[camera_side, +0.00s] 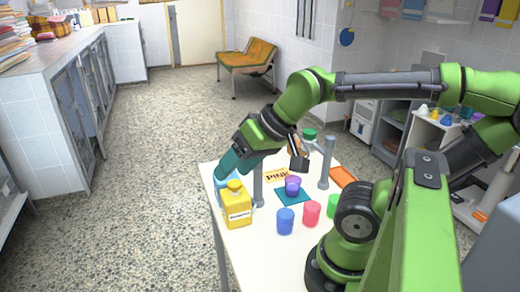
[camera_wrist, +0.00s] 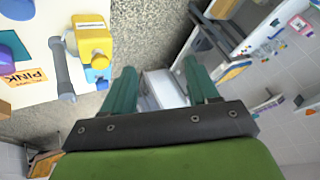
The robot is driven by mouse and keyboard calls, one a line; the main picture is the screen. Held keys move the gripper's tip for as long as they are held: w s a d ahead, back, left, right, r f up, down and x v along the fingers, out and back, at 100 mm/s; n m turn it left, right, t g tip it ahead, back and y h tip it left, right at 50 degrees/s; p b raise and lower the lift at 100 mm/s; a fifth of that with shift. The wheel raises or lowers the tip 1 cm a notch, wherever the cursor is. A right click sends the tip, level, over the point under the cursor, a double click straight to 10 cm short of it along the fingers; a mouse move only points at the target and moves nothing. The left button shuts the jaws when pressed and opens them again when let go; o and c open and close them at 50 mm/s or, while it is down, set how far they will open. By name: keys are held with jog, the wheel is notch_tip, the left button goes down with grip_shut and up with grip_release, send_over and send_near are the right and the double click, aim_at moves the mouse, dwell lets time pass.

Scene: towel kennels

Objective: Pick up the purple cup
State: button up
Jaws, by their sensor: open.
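The purple cup (camera_side: 293,187) stands upright on a teal square mat (camera_side: 283,200) near the middle of the white table (camera_side: 262,250). In the wrist view, a purple shape, likely this cup (camera_wrist: 4,56), is cut off by the left edge. My gripper (camera_side: 228,172) is left of the cup in the side view, above the table's left edge, its teal fingers tilted down and left. In the wrist view my gripper (camera_wrist: 159,70) has its two fingers apart with nothing between them, aimed past the table toward the floor and cabinets.
A yellow bottle (camera_side: 237,206) with a light-blue item behind it stands close below my gripper. Grey posts (camera_side: 258,188) (camera_side: 325,165) flank the mat. Blue (camera_side: 285,221), red (camera_side: 311,213) and green (camera_side: 333,206) cups stand nearer the front. A card reading PINK (camera_side: 277,176) lies behind.

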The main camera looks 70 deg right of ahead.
jog(key=shift+o, duration=0.2)
jog(key=o, duration=0.4)
jog(key=shift+o, duration=0.2)
